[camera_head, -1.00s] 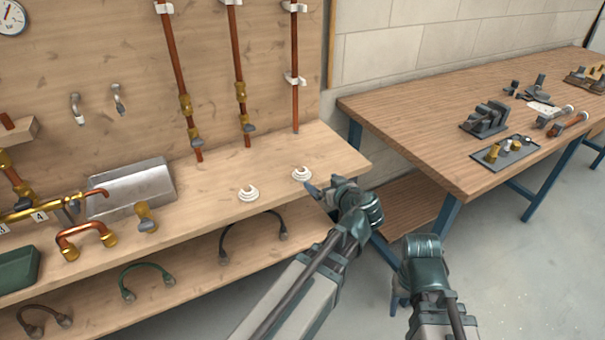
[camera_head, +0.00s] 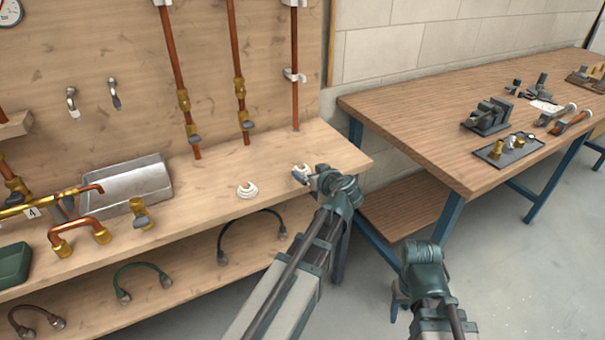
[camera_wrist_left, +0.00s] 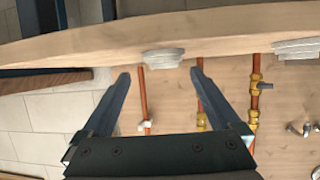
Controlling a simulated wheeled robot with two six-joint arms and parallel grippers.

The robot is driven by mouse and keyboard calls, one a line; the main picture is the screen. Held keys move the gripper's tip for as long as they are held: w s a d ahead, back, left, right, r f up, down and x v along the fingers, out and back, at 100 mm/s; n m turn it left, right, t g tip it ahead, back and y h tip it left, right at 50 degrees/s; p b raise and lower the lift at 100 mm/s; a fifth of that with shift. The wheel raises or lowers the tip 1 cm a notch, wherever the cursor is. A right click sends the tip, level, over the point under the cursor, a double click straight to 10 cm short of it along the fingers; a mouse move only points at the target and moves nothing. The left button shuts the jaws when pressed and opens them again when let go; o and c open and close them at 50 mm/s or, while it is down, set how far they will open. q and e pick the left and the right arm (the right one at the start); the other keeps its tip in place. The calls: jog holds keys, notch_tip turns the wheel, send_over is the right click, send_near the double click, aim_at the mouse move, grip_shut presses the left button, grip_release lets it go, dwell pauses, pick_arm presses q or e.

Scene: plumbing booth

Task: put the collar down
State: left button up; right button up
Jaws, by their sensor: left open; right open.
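Two white stepped collars rest on the wooden shelf top (camera_head: 200,200). One collar (camera_head: 247,190) lies left of my left gripper (camera_head: 309,179). The other collar (camera_head: 299,172) is right at that gripper's fingertips, partly hidden by them in the head view. In the left wrist view my left gripper (camera_wrist_left: 160,75) is open, and this nearer collar (camera_wrist_left: 163,58) shows between and just beyond its fingertips. The other collar (camera_wrist_left: 297,49) is off to the right there. I cannot tell whether a finger touches the nearer collar. My right gripper (camera_head: 399,296) is open and low, away from the shelf.
Copper pipes (camera_head: 238,70) with brass valves rise along the back panel. A metal tray (camera_head: 128,183), a brass valve (camera_head: 141,213) and a copper bend (camera_head: 78,236) sit left on the shelf. A workbench (camera_head: 420,125) with a vise (camera_head: 488,116) stands right. The shelf between tray and collars is clear.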

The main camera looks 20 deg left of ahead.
aim_at(302, 171)
pick_arm(q)
jog(key=x, duration=0.2)
jog(key=b+x, duration=0.1)
jog(key=x, duration=0.1)
jog(key=shift+s+a+f, duration=0.15)
jog(key=shift+s, duration=0.1)
jog(key=shift+w+a+f+b, duration=0.1)
jog(key=shift+w+a+b, duration=0.15)
jog(key=shift+a+b, duration=0.05)
jog(key=shift+c, duration=0.3)
jog(key=c, duration=1.4)
jog(key=shift+c, duration=0.2)
